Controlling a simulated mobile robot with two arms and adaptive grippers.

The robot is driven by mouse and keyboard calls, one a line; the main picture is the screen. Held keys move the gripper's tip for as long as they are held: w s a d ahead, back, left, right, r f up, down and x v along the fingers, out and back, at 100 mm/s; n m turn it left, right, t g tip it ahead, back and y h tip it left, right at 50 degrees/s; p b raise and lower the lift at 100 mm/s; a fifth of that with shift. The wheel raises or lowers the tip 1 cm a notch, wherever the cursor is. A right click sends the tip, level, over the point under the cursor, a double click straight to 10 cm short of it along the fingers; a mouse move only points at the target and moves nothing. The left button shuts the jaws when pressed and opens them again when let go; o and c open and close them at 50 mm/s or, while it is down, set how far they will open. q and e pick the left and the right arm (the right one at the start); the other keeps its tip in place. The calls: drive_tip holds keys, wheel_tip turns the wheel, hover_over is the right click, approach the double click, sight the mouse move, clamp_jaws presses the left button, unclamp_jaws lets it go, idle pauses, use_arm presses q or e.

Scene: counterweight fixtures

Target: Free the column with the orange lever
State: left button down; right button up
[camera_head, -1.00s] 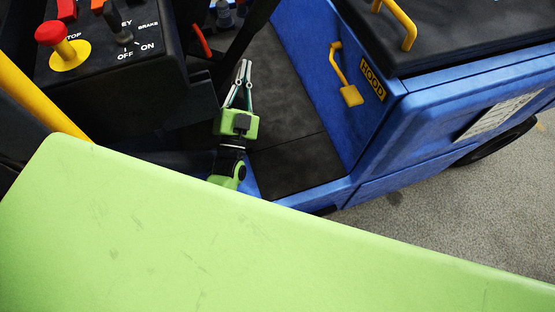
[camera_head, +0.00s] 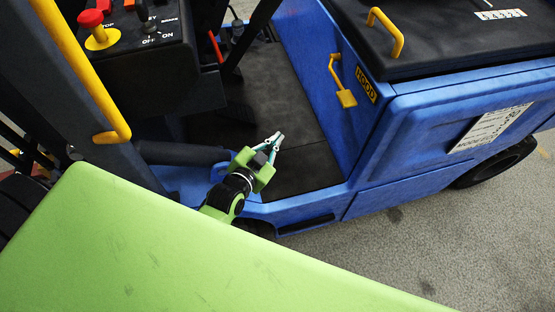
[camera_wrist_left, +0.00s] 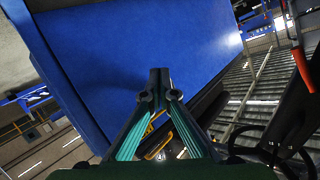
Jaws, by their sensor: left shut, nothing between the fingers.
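The orange-red lever (camera_head: 216,47) sticks out beside the black console, next to the dark slanted column (camera_head: 252,35). In the left wrist view the lever (camera_wrist_left: 302,68) shows at the upper right, by a dark bar that I take to be the column (camera_wrist_left: 300,115). My left gripper (camera_head: 277,139) is over the black floor mat of the blue truck, below and right of the lever and apart from it. Its fingers are together and empty; their tips also show in the left wrist view (camera_wrist_left: 160,72). My right gripper is not in view.
The black console (camera_head: 130,50) carries a red knob (camera_head: 91,18) and a key switch. A yellow grab bar (camera_head: 85,75) runs along the left. A yellow handle (camera_head: 346,97) sits on the blue hood side (camera_head: 330,60) at right. The floor mat (camera_head: 285,95) is clear.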

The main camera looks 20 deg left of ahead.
use_arm(q)
drive_tip(key=s+f, duration=0.1)
drive_tip(key=s+d+f+g, duration=0.1)
drive_tip(key=shift+s+f+g, duration=0.25)
drive_tip(key=shift+s+g, duration=0.05)
drive_tip(key=shift+s, duration=0.05)
drive_tip(key=shift+s, duration=0.1)
idle(0.3)
